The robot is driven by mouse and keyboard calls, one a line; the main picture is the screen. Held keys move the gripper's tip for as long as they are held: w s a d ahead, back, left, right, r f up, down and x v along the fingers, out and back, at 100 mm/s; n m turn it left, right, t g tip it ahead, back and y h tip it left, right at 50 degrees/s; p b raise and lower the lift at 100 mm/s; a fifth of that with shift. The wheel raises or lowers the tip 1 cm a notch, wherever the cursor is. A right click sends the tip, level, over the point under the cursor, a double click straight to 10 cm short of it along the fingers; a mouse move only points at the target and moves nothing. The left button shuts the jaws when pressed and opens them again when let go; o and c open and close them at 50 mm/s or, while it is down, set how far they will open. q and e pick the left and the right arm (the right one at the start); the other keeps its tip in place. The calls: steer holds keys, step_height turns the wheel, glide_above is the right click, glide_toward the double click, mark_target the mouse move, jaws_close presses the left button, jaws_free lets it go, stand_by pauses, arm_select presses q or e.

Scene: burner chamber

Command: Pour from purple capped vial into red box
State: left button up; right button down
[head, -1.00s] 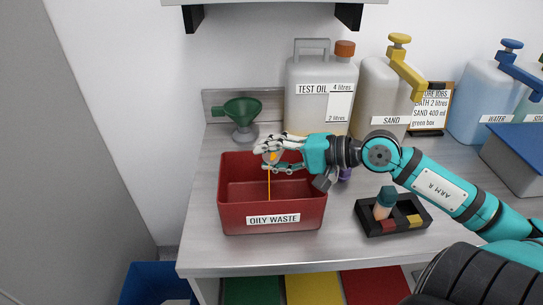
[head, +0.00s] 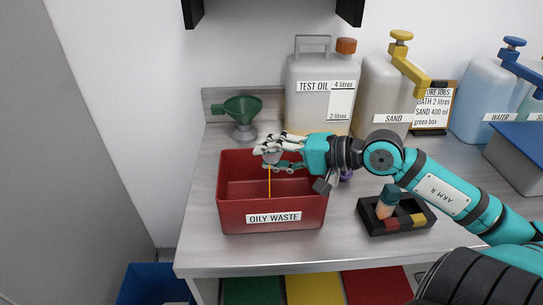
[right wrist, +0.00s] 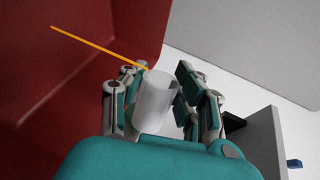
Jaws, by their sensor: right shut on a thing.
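The red box (head: 273,217), labelled OILY WASTE, stands on the counter. My right gripper (head: 268,154) is above its inside, shut on a translucent vial that is mostly hidden by the fingers in the head view. In the right wrist view the uncapped vial (right wrist: 155,100) sits between the fingers (right wrist: 155,95) and looks nearly clear. A thin orange stream (head: 270,182) runs from it down into the box; it also shows in the right wrist view (right wrist: 100,48). A small purple thing (head: 346,174), perhaps the cap, is partly hidden behind my right wrist. My left gripper is not in view.
A black rack (head: 376,225) holds a teal-capped vial (head: 388,201) right of the box. Behind stand a green funnel (head: 242,108), a TEST OIL jug (head: 309,110) and a SAND container (head: 380,95). The counter's front left is clear.

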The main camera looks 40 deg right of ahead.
steer(key=m, duration=0.1)
steer(key=r+m+y, duration=0.1)
steer(key=r+m+g+y, duration=0.1)
steer(key=m, duration=0.1)
steer(key=shift+w+d+r+p, duration=0.25)
steer(key=shift+w+d+p, duration=0.05)
steer(key=shift+d, duration=0.1)
steer(key=m+y, duration=0.1)
steer(key=m, duration=0.1)
steer(key=r+m+y, duration=0.1)
steer(key=m, duration=0.1)
steer(key=shift+w+d+g, duration=0.1)
steer(key=shift+d+g, duration=0.05)
steer(key=shift+g, duration=0.15)
steer(key=m+y, duration=0.1)
steer(key=m, duration=0.3)
steer(key=shift+r, duration=0.2)
steer(key=m, duration=0.1)
steer(key=m+y, duration=0.1)
steer(key=m, duration=0.1)
steer(key=shift+f+t, duration=0.25)
steer(key=shift+t, duration=0.15)
